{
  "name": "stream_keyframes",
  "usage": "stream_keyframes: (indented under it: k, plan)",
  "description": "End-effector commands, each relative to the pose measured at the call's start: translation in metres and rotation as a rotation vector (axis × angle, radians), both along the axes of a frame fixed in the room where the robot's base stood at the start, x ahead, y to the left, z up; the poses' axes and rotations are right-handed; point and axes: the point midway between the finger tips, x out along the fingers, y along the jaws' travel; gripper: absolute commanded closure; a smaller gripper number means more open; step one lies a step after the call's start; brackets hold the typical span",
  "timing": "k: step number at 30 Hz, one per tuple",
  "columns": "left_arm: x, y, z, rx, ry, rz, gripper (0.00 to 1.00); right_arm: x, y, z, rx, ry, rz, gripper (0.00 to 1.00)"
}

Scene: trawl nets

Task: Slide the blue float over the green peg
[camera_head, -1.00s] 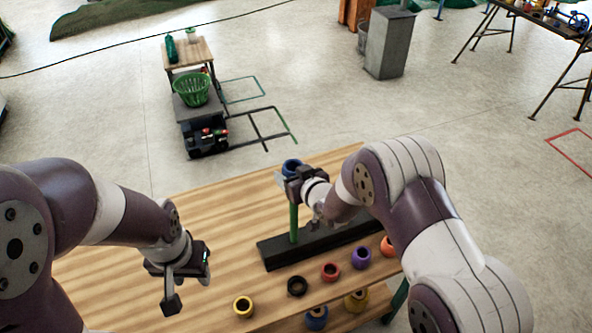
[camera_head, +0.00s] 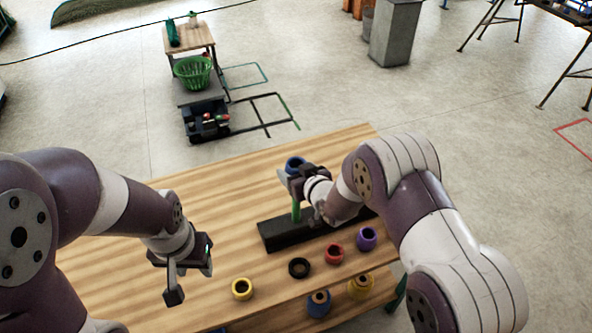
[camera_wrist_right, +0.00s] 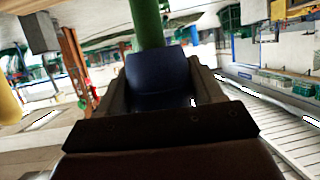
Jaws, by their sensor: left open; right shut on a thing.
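The blue float (camera_head: 296,163) is held in my right gripper (camera_head: 288,176), directly in line with the green peg (camera_head: 296,212). The peg stands upright on a long black base (camera_head: 285,234) on the wooden table. In the right wrist view the blue float (camera_wrist_right: 160,78) sits between the fingers, and the green peg (camera_wrist_right: 147,22) meets its edge. I cannot tell whether the peg's top is inside the float's hole, as the gripper and float hide it. My left gripper (camera_head: 190,278) is open and empty over the table's left part, apart from the peg.
Yellow (camera_head: 242,289), black (camera_head: 299,268), red (camera_head: 334,253) and purple (camera_head: 366,238) rings lie along the table's near side. Blue (camera_head: 319,303) and yellow (camera_head: 361,286) ones sit lower, in front. The wooden table (camera_head: 235,190) is clear left of the base.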

Motion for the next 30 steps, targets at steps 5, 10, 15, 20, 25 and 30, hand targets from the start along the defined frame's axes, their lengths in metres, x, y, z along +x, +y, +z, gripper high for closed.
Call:
stream_keyframes:
  k: [5, 10, 15, 20, 25, 30]
  plan:
    - [0.0, 0.0, 0.0, 0.0, 0.0, 0.0, 0.57, 0.0, 0.0, 0.0, 0.0, -0.001, 0.0, 0.68]
    - [0.0, 0.0, 0.0, 0.0, 0.0, 0.0, 0.57, 0.0, 0.0, 0.0, 0.0, -0.001, 0.0, 0.05]
    - [0.0, 0.0, 0.0, 0.0, 0.0, 0.0, 0.57, 0.0, 0.0, 0.0, 0.0, -0.001, 0.0, 0.04]
    - [0.0, 0.0, -0.002, 0.0, 0.0, 0.0, 0.57, -0.003, -0.001, 0.001, 0.0, -0.001, 0.0, 0.04]
    - [0.0, 0.0, -0.013, 0.0, 0.0, 0.0, 0.57, -0.031, -0.015, 0.012, 0.0, -0.002, -0.001, 0.04]
    - [0.0, 0.0, -0.023, 0.0, 0.0, 0.0, 0.57, -0.07, -0.034, 0.03, 0.001, -0.003, -0.001, 0.04]
